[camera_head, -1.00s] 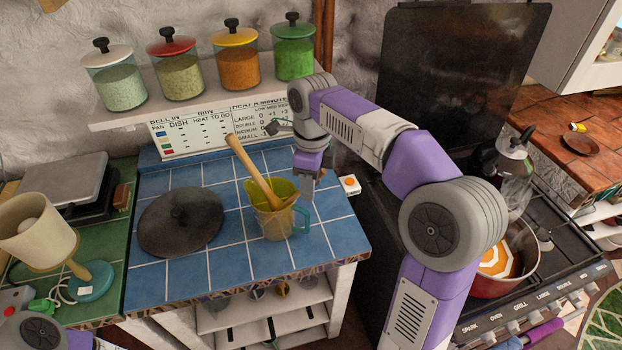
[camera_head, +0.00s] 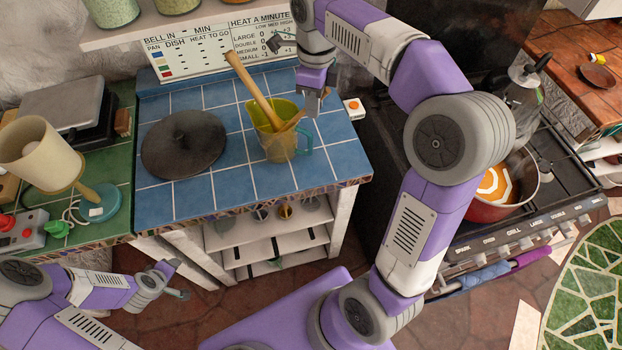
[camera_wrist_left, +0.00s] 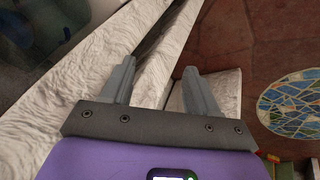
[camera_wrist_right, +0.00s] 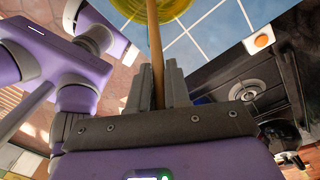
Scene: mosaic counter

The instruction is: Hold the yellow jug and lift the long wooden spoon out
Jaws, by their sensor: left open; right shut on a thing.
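The yellow jug (camera_head: 273,143), with a teal handle (camera_head: 305,138), stands upright on the blue tiles. A long wooden spoon (camera_head: 253,86) leans out of it to the upper left. A shorter wooden handle (camera_head: 293,121) leans out to the right. My right gripper (camera_head: 313,103) is at the jug's right side. In the right wrist view the right gripper (camera_wrist_right: 158,82) is shut on a wooden handle (camera_wrist_right: 154,38) that comes from the jug (camera_wrist_right: 93,32); it looks like the shorter one. My left gripper (camera_head: 178,280) is open and empty, low in front of the counter; it also shows in the left wrist view (camera_wrist_left: 158,78).
A dark round lid (camera_head: 183,145) lies left of the jug. A lamp (camera_head: 45,155) and a scale (camera_head: 65,105) stand on the green tiles. A white switch box (camera_head: 354,108) sits right of the jug. A red pot (camera_head: 500,195) is on the stove.

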